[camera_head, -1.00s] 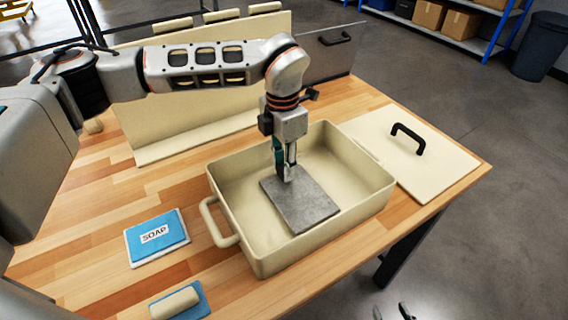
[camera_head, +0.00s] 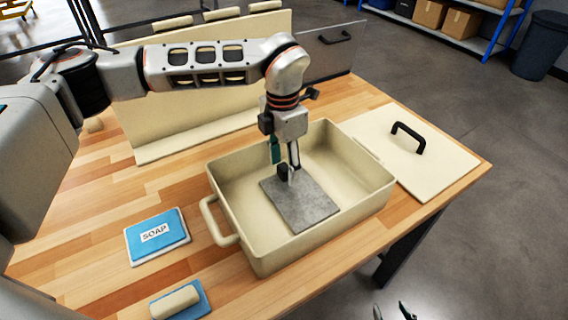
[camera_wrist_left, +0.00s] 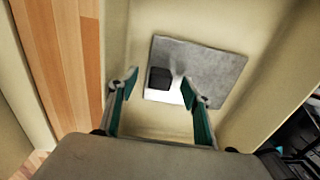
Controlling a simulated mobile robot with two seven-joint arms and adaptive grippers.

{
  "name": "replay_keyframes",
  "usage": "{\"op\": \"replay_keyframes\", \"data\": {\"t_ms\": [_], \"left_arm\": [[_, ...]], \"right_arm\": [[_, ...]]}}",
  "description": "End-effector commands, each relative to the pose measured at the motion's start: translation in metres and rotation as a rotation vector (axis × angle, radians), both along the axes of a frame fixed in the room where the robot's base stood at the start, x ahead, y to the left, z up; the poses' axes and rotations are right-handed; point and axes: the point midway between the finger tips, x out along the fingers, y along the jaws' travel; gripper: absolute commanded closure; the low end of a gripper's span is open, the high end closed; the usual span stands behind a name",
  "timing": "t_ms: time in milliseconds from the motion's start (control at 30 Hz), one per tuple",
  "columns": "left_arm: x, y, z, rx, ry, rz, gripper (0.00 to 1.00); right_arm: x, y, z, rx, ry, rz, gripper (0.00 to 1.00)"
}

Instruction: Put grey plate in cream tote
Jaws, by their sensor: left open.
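The grey plate (camera_head: 305,208) lies in the cream tote (camera_head: 325,243) on the wooden table, seemingly on its floor. A small black knob (camera_head: 283,171) stands on the plate near its far left edge. My left gripper (camera_head: 285,163) is open inside the tote, its fingers on either side of the knob and apart from it. In the left wrist view the open gripper (camera_wrist_left: 160,86) points at the plate (camera_wrist_left: 217,66) and its black knob (camera_wrist_left: 160,78). My right gripper (camera_head: 393,311) shows only its spread fingertips at the bottom edge, off the table; the rest is cut off.
A cream lid with a black handle (camera_head: 425,165) lies right of the tote. A blue soap packet (camera_head: 157,237) and a blue sponge-like block with a cream top (camera_head: 178,301) lie to the left. A cream upright panel (camera_head: 195,108) stands behind.

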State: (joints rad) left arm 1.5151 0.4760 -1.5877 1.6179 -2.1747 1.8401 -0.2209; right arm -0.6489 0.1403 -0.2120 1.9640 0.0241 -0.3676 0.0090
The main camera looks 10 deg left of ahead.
Motion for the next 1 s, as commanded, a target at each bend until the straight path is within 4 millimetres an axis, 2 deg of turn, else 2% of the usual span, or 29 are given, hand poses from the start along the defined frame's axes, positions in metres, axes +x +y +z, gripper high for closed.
{"op": "replay_keyframes", "data": {"t_ms": [800, 1000], "left_arm": [[0.002, 0.001, 0.060, 0.000, -0.001, 0.000, 0.51], [0.002, 0.001, 0.068, -0.001, 0.001, 0.000, 0.51]], "right_arm": [[-0.001, 0.000, 0.033, 0.000, 0.004, 0.000, 0.60], [-0.002, 0.000, 0.036, 0.001, 0.006, 0.000, 0.60]]}}
